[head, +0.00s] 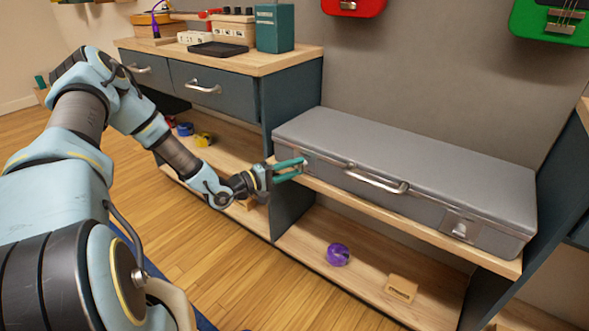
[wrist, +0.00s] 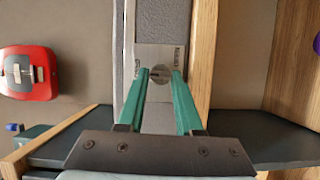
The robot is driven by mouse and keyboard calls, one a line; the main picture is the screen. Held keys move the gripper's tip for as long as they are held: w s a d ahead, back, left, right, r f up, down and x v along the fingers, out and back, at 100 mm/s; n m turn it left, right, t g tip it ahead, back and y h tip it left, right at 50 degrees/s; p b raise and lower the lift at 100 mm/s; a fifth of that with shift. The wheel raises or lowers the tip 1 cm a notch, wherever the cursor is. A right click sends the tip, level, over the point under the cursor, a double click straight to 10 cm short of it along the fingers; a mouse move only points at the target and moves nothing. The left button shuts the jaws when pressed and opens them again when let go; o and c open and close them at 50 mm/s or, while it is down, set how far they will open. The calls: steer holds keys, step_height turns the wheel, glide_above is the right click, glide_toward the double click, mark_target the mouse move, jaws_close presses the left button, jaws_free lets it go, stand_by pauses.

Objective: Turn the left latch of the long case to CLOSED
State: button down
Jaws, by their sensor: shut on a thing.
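The long grey case (head: 400,165) lies shut-lidded on a wooden shelf, with a silver handle (head: 376,180) on its front. Its left latch is at the front's left end, mostly hidden by my gripper in the head view. In the wrist view the latch's round knob (wrist: 160,72) sits on a pale plate (wrist: 171,54) with small lettering on both sides, too small to read surely. My gripper (head: 301,165) has teal fingers, and their tips are shut on this knob, one on each side. The right latch (head: 461,230) shows clear on the front's right end.
The shelf edge (head: 420,230) runs just below the case front. A purple roll (head: 338,254) and a wooden block (head: 401,288) lie on the lower shelf. The floor in front is clear.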

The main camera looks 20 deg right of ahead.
stand_by(0.4)
steer(key=c, duration=0.6)
jaws_free()
steer(key=a, duration=0.7)
steer(key=s+a, duration=0.1)
steer(key=a, duration=0.2)
steer(key=shift+s+a+f, duration=0.1)
steer(key=shift+a, duration=0.3)
